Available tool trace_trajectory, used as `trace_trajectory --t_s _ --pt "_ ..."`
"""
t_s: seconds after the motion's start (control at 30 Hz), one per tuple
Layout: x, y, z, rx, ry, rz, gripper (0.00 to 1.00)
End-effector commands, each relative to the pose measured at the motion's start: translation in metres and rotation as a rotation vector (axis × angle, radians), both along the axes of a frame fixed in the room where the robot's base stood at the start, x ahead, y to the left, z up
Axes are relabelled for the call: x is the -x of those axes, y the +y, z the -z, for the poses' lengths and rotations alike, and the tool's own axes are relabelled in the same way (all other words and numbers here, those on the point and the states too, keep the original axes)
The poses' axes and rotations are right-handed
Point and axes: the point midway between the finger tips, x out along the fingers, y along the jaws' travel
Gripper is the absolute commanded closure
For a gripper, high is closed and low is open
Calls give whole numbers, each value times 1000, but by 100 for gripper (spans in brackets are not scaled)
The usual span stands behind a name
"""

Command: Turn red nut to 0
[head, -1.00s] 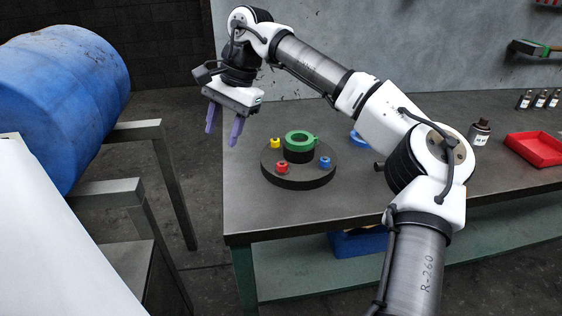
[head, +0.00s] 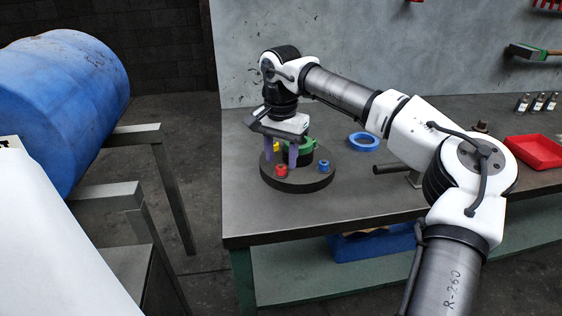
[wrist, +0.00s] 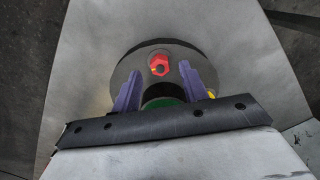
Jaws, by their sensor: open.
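The red nut (head: 282,170) sits on the front left of a dark round base (head: 297,186) on the bench. In the wrist view the red nut (wrist: 159,65) shows between and beyond my two purple fingers, with a dark centre. My gripper (head: 280,164) is open and points down over the base. The fingers stand apart from each other, with nothing seen between their tips. A blue nut (head: 324,165) is at the right and a yellow nut (head: 276,147) at the left. No number marks are readable.
A grey rod (head: 370,191) is nearer the front. A red tray (head: 535,151) and small bottles stand far right. A blue barrel (head: 62,95) is at the left.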

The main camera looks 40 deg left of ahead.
Motion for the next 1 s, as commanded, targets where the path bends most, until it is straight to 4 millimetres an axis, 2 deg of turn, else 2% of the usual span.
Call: trace_trajectory --t_s 0.2,0.5,0.83,1.0 --pt "0 0 19 0 0 0 56" --pt "0 0 21 0 0 1 56" --pt "0 0 21 0 0 0 98" --pt "0 0 21 0 0 6 100"
